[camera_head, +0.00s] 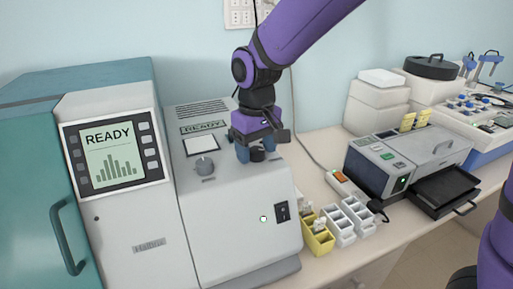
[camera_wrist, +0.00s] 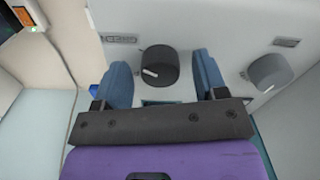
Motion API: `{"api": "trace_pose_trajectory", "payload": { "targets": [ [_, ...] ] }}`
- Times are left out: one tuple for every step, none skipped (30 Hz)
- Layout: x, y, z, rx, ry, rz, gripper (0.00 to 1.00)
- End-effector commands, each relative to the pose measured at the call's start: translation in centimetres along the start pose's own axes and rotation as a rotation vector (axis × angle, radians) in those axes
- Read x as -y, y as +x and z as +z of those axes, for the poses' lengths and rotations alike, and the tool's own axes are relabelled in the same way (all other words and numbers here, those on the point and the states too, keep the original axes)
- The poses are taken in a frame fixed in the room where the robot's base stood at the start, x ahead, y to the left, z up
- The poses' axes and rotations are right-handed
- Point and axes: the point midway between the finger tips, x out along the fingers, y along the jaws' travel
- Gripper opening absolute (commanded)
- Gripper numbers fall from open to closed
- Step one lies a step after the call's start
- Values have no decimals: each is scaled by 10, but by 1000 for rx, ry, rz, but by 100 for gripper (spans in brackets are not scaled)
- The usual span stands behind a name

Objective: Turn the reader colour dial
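The reader is the grey-white machine (camera_head: 225,215) in the middle of the head view, with two dark dials on its sloped top. One dial (camera_wrist: 158,65) is between the blue fingers of my gripper (camera_wrist: 161,64), with a gap on each side. It also shows in the head view (camera_head: 257,154), under my gripper (camera_head: 256,151). The fingers are open and straddle it. The second dial (camera_wrist: 268,72) is to the right, and to the left in the head view (camera_head: 204,166). The small labels are unreadable.
A display reading READY (camera_head: 112,153) is on the cabinet at left. Yellow (camera_head: 318,238) and white (camera_head: 341,230) slide racks stand right of the reader. A grey printer-like device (camera_head: 385,165) with a black tray (camera_head: 445,187) is farther right. A black rocker switch (camera_head: 282,211) is on the reader's front.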

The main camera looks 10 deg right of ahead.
Motion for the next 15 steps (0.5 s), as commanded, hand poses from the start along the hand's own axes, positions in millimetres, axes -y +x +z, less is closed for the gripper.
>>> {"api": "trace_pose_trajectory", "payload": {
  "targets": [
    [0, 0, 0, 1, 0, 0, 66],
    [0, 0, 0, 1, 0, 0, 66],
    [0, 0, 0, 1, -1, 0, 66],
    [0, 0, 0, 1, -1, 0, 66],
    [0, 0, 0, 1, -1, 0, 66],
    [0, 0, 0, 2, -1, 0, 66],
    [0, 0, 0, 2, -1, 0, 66],
    [0, 0, 0, 2, -1, 0, 66],
    [0, -1, 0, 1, -1, 0, 66],
    [0, -3, 0, 1, -1, 0, 66],
    [0, -5, 0, 1, -1, 0, 66],
    [0, -9, 0, 0, -1, 0, 66],
    [0, -13, 0, -1, -1, 0, 66],
    [0, -18, 0, -2, -1, 0, 66],
    [0, -24, 0, -2, -1, 0, 66]
  ]
}}
